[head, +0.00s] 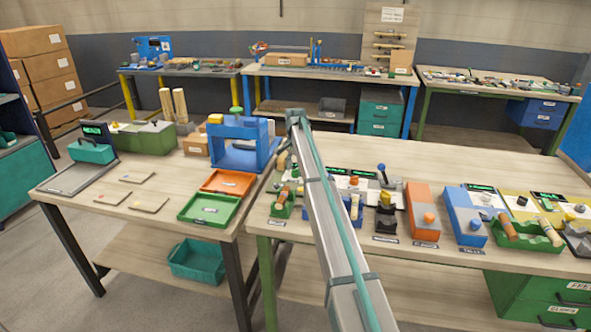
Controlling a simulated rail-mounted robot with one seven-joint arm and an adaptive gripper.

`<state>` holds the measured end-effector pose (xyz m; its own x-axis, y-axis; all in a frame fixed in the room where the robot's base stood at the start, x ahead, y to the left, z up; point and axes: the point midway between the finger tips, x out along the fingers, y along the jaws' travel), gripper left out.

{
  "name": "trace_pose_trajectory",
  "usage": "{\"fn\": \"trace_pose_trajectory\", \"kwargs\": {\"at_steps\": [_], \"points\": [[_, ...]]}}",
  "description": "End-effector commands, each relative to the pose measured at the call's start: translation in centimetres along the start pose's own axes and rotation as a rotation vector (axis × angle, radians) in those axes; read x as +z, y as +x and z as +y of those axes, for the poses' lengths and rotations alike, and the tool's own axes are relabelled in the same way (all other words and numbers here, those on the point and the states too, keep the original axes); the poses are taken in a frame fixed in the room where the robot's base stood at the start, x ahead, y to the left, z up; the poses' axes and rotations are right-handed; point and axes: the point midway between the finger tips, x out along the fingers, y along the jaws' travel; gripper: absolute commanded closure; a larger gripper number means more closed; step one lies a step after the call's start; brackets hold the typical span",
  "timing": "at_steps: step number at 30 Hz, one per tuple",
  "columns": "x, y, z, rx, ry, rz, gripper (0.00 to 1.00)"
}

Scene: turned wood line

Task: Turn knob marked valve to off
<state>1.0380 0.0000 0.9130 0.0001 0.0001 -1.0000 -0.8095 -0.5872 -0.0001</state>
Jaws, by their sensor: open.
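Several control boxes with knobs stand on the right front bench. An orange box (423,200) carries a round orange knob (429,218). Small labels lie at the bench edge in front of both, too small to read surely, so I cannot tell which knob is marked valve or where any knob points. My arm rises from the bottom middle across the left part of this bench. My gripper does not show.
A lever with a blue ball (381,167), a black stand (386,222) and a green tray (526,234) with wooden pieces crowd the same bench. The left bench holds a blue press frame (240,146), an orange tray (228,182) and a green tray (209,208).

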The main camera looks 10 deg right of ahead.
Motion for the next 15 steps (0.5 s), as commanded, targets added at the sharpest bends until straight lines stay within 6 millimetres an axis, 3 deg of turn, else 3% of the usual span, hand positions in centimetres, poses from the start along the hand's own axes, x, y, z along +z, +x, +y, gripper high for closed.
{"fn": "trace_pose_trajectory", "kwargs": {"at_steps": [12,15], "points": [[0.02,0.90,0.01,0.000,0.000,0.000,0.39],[0.01,0.89,0.00,0.000,0.000,0.000,0.54]]}}
